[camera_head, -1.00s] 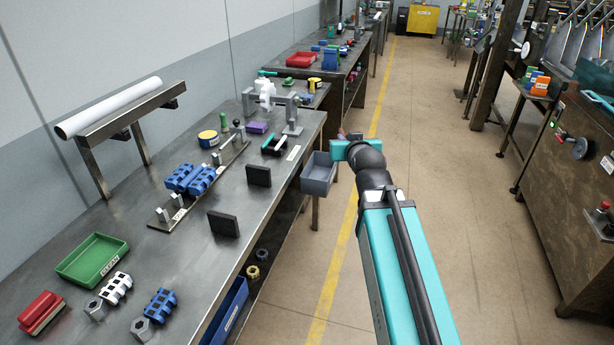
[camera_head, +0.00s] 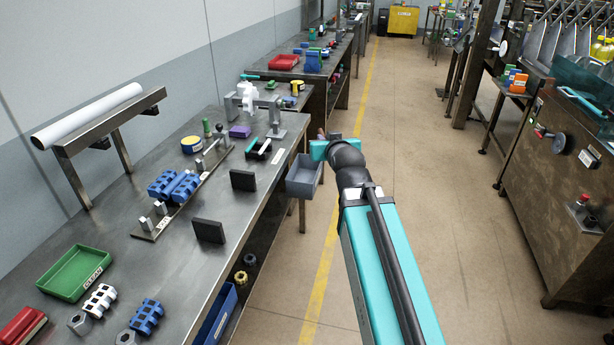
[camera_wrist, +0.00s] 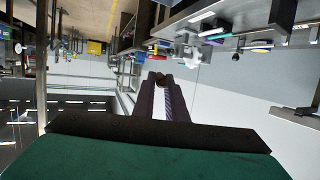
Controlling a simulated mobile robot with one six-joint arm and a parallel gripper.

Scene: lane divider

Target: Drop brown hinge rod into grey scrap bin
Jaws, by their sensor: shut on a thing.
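The grey scrap bin (camera_head: 304,180) hangs at the right edge of the near workbench, open at the top. My gripper (camera_head: 326,134) is beside and just past it, partly hidden by my teal wrist. In the wrist view my gripper (camera_wrist: 160,80) has its two dark fingers close together, shut on a small dark brown piece, the hinge rod (camera_wrist: 159,77), at their tips. Most of the rod is hidden. I cannot tell from these views whether it is over the bin opening.
The steel workbench (camera_head: 190,262) on the left holds a green tray (camera_head: 74,273), blue blocks (camera_head: 174,186), black plates (camera_head: 243,181) and fixtures. A blue bin (camera_head: 216,316) is below it. The aisle floor (camera_head: 440,230) on the right is clear.

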